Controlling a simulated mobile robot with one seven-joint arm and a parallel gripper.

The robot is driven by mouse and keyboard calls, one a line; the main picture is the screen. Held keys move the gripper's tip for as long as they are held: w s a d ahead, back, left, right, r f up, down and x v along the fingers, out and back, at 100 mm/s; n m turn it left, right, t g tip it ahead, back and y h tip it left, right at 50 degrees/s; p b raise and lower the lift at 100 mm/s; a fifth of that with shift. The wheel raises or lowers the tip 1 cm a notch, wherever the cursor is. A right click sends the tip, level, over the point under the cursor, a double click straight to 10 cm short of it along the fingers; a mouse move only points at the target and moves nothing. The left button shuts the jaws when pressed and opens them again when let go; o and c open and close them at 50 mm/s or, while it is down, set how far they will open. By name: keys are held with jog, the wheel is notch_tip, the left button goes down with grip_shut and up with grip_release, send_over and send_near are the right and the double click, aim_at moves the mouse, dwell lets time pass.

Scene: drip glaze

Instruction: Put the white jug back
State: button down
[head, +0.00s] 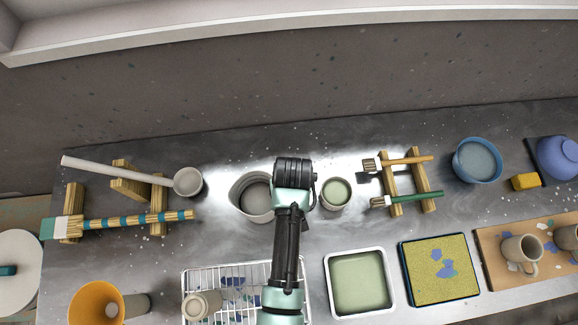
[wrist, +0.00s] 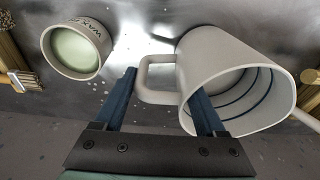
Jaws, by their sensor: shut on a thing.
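The white jug (head: 250,196) is pale grey-white with a spout, left of my arm in the head view. In the wrist view the jug (wrist: 235,85) shows its open mouth, blue rings inside and its handle on the left. My gripper (wrist: 164,84) has one finger inside the mouth and the other outside, beyond the handle, so it is shut on the jug's handle side. In the head view my wrist hides the jug's right edge and the fingertips. I cannot tell whether its base touches the counter.
A wax pot (head: 336,194) with green liquid stands close right of my wrist. A ladle (head: 188,181) and brush (head: 120,223) rest on wooden stands at left. A wire rack (head: 196,277) and green tray (head: 360,282) lie in front. Bare counter (head: 225,165) shows behind the jug.

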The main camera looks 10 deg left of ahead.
jog(key=shift+w, duration=0.1)
grip_release()
jog(key=shift+f, duration=0.15)
